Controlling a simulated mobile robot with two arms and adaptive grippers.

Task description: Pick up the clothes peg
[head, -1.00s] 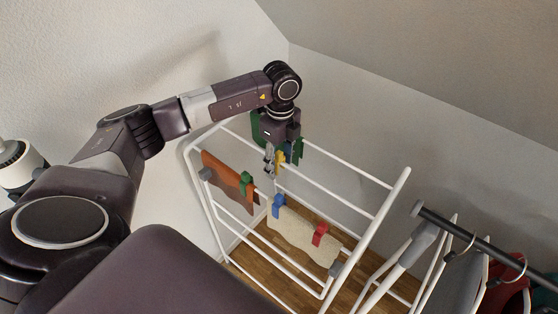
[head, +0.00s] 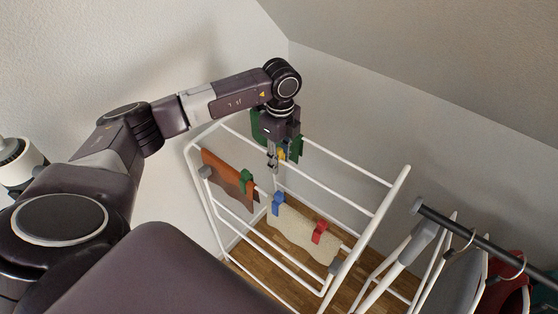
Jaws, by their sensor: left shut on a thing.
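My left gripper (head: 273,166) points down over the far side of a white drying rack. Its fingers are close together, shut on a yellow clothes peg (head: 282,155) that shows only partly beside them. The peg is at the dark green cloth (head: 297,150) hanging on a far rail. My gripper hides much of this cloth. My right gripper is not in view.
The white drying rack (head: 373,221) stands on a wooden floor near the walls. A dark rail (head: 470,238) with hangers and clothes is at the lower right. The space above the rack's right part is clear.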

